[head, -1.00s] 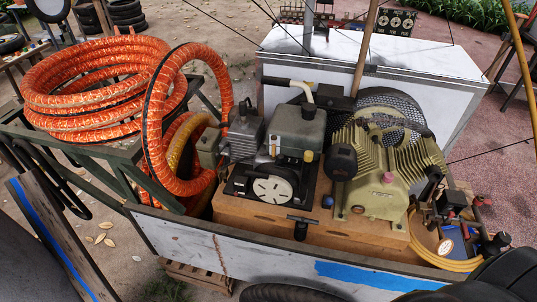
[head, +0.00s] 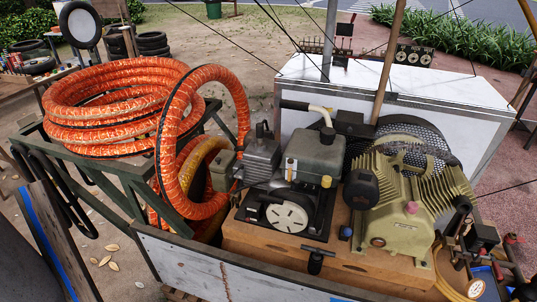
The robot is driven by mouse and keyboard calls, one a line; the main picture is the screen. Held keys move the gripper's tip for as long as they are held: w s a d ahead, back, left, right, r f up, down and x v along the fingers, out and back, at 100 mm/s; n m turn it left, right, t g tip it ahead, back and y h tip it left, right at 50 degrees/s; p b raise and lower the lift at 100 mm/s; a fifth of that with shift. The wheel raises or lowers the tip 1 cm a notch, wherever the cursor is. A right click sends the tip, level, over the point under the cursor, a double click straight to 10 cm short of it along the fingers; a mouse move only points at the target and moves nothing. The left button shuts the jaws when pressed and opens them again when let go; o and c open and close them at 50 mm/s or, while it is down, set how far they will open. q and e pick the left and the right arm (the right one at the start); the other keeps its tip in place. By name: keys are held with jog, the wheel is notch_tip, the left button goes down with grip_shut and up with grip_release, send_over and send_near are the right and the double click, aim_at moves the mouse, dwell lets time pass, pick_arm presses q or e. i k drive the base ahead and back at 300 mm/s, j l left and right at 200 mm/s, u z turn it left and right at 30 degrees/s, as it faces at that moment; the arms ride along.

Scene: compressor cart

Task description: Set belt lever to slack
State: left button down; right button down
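A black T-shaped handle (head: 316,258) stands at the front edge of the wooden base (head: 262,243) on the cart; it may be the belt lever, but I cannot tell its setting. Behind it are a small engine with a pale slotted disc (head: 287,217) and a grey-green tank (head: 317,152). To the right is the olive finned compressor (head: 405,232), with a dark mesh guard (head: 412,140) behind it. The mesh guard hides any belt. Neither of my grippers is in view.
Orange hose coils (head: 120,108) lie on a green frame at the left, with one loop hanging beside the engine. A white cart side panel (head: 190,262) runs along the front. A pressure gauge (head: 475,288) and fittings crowd the lower right. A white box (head: 440,85) stands behind.

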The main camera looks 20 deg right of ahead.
aim_at(347, 232)
jog(key=k+l+z, duration=0.7)
jog(key=i+l, duration=0.05)
